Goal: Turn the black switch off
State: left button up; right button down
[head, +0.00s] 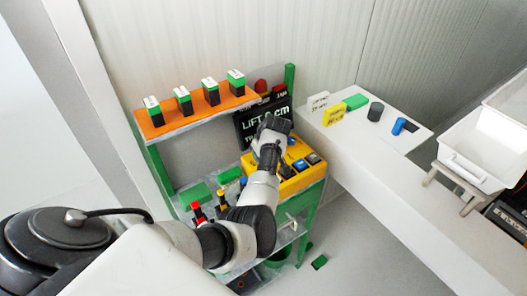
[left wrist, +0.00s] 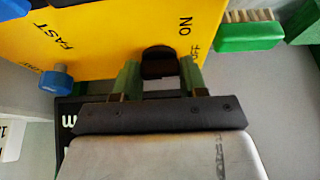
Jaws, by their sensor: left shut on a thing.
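The black switch (left wrist: 158,60) is on the edge of a yellow control box (left wrist: 110,40), with the labels ON and OFF printed beside it. My left gripper (left wrist: 160,76) has one green finger on each side of the switch and is shut on it. Which way the switch is set is hard to tell. In the head view my left arm reaches over the yellow control box (head: 310,178), and its wrist hides the switch and the fingertips. My right gripper is in neither view.
A blue knob (left wrist: 56,78) sits left of the gripper by FAST labels. A green-handled brush (left wrist: 250,35) is close on the right. In the head view, an orange shelf (head: 190,118) holds several green-and-black blocks, and a black sign (head: 247,127) stands behind my wrist.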

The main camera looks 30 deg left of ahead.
pick_arm(q)
jog(key=shift+w+r, duration=0.1)
jog(key=shift+r, duration=0.05)
jog(key=o, duration=0.6)
jog(key=shift+o, duration=0.2)
jog(key=b+v, duration=0.2)
jog(key=v, duration=0.8)
jog(key=shift+d+r, duration=0.25)
jog(key=shift+r, duration=0.05)
